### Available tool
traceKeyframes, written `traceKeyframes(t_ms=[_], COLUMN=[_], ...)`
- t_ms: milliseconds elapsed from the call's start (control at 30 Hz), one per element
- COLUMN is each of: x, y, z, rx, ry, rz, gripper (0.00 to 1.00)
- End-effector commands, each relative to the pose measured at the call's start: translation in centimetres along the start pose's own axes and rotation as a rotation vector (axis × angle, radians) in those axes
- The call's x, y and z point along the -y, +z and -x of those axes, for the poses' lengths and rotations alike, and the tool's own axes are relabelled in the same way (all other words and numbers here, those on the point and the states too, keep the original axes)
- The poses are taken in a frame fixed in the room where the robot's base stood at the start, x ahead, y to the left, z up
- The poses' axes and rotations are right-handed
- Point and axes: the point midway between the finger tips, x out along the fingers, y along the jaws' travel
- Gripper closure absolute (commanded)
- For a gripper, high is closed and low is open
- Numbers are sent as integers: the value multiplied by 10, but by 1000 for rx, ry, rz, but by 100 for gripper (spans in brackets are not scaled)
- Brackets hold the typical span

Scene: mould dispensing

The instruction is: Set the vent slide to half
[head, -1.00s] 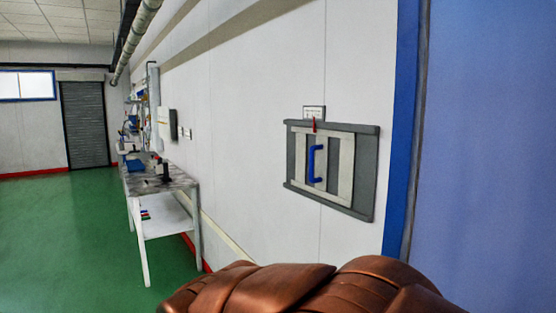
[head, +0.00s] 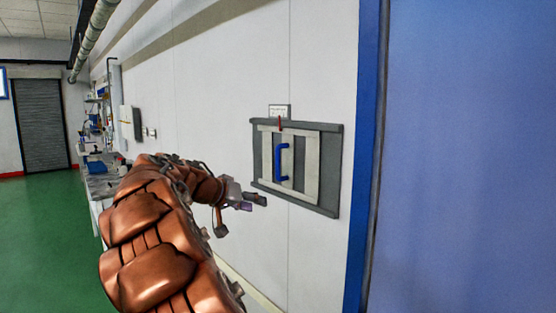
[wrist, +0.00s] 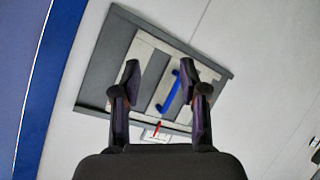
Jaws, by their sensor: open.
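The vent slide (head: 307,165) is a pale panel with slots in a grey wall frame (head: 329,184). It has a blue upright handle (head: 278,163). A red pointer (head: 280,124) shows at the frame's top edge under a small white label (head: 279,111). My gripper (head: 256,201) is in front of the wall, near the frame's lower left, apart from the handle. In the wrist view my gripper (wrist: 165,80) is open and empty, and the blue handle (wrist: 173,91) shows between its fingers, farther off. The label's text is too small to read.
A blue door frame (head: 366,160) and a large blue surface (head: 470,160) stand right of the vent. A workbench (head: 99,188) with items stands along the wall at left, partly hidden by my arm. Green floor (head: 45,235) at left is clear.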

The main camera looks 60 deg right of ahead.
Motion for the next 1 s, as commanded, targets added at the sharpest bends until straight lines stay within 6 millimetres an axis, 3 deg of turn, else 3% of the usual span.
traceKeyframes(t_ms=[33, 200, 500, 700, 1000], x=[2, 12, 28, 30, 30], y=[-19, -76, -146, -166, -176], z=[-10, -38, -80, -98, -106], rx=[-38, -174, -387, -467, -495], ry=[24, 79, 87, 63, 49], rz=[-34, -155, -369, -475, -518], gripper=[57, 57, 57, 57, 57])
